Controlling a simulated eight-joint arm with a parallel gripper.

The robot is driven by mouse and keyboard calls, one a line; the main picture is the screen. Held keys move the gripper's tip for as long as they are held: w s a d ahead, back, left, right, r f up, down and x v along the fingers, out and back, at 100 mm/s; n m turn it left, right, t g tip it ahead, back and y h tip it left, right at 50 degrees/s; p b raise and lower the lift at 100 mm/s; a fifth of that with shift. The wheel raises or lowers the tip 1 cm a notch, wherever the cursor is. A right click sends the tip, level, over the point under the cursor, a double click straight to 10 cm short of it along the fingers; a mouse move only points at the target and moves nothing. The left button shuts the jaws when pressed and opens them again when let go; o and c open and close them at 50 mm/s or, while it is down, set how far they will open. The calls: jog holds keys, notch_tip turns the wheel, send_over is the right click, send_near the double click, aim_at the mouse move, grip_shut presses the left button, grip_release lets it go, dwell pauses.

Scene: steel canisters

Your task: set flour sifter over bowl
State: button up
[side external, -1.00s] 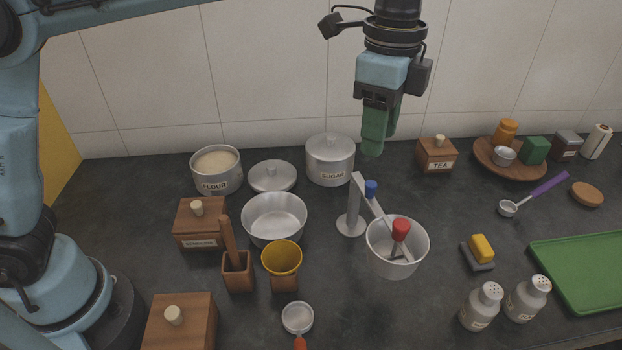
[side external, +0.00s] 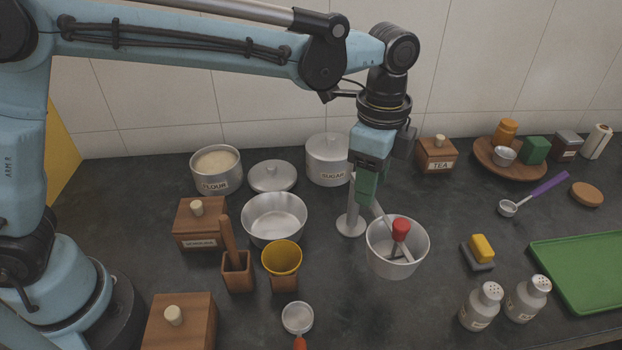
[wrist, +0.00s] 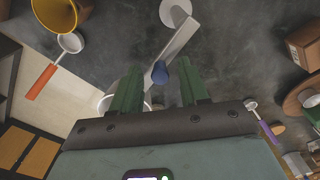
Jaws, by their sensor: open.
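The flour sifter (side external: 393,266) looks like a pale round cup with a red knob (side external: 400,227) on a crank inside. It hangs on a flat arm from a post (side external: 350,222) with a round base. A blue knob (wrist: 160,73) stands on that arm; in the side view my fingers hide it. The steel bowl (side external: 273,222) is left of the post, and the sifter is apart from it on the right. My gripper (side external: 367,190) points down over the arm, its green fingers open with the blue knob between them in the wrist view. The sifter's rim is partly hidden in the wrist view.
A lid (side external: 272,177) and sugar canister (side external: 330,160) are behind. Shakers (side external: 481,307) stand front right. The counter between bowl and sifter is clear except the post.

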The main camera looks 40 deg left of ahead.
grip_shut()
jog(key=shift+s, duration=0.1)
dwell(0.3)
jog(key=a+m, duration=0.7)
jog(key=m, duration=1.3)
jog(key=shift+s+a, duration=0.25)
jog(key=shift+a, duration=0.1)
dwell(0.4)
grip_release()
